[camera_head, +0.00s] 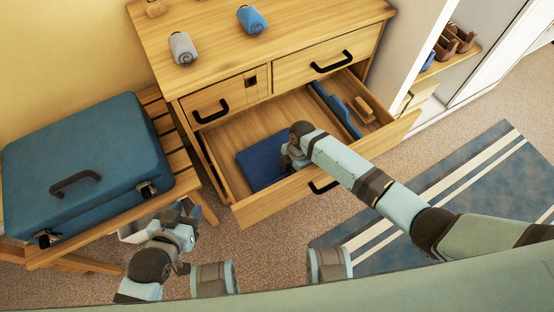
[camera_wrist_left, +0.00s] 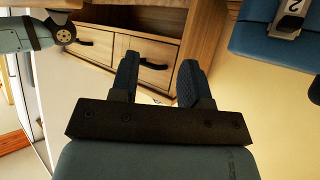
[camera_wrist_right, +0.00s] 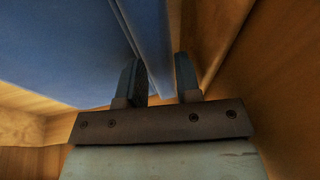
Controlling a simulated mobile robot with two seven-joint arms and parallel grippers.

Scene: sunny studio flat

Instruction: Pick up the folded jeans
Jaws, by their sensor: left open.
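The folded jeans (camera_head: 262,162) are a flat dark blue bundle lying in the left part of the open drawer (camera_head: 220,148). My right gripper (camera_head: 290,158) is down in the drawer at the right edge of the jeans; my own arm hides its fingers in the head view. In the right wrist view, blue cloth (camera_wrist_right: 60,45) fills the upper left. Its layered edge runs between the two open fingers (camera_wrist_right: 160,80), with a gap before the right finger. My left gripper (camera_head: 188,214) is open and empty, beside the suitcase and outside the drawer; its fingers show in the left wrist view (camera_wrist_left: 158,82).
A blue item (camera_head: 338,108) and a wooden brush-like item (camera_head: 366,112) lie in the drawer's right part. Rolled grey (camera_head: 183,48) and blue (camera_head: 252,19) cloths sit on the dresser top (camera_head: 290,20). A blue suitcase (camera_head: 85,150) rests on a slatted bench (camera_head: 170,140).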

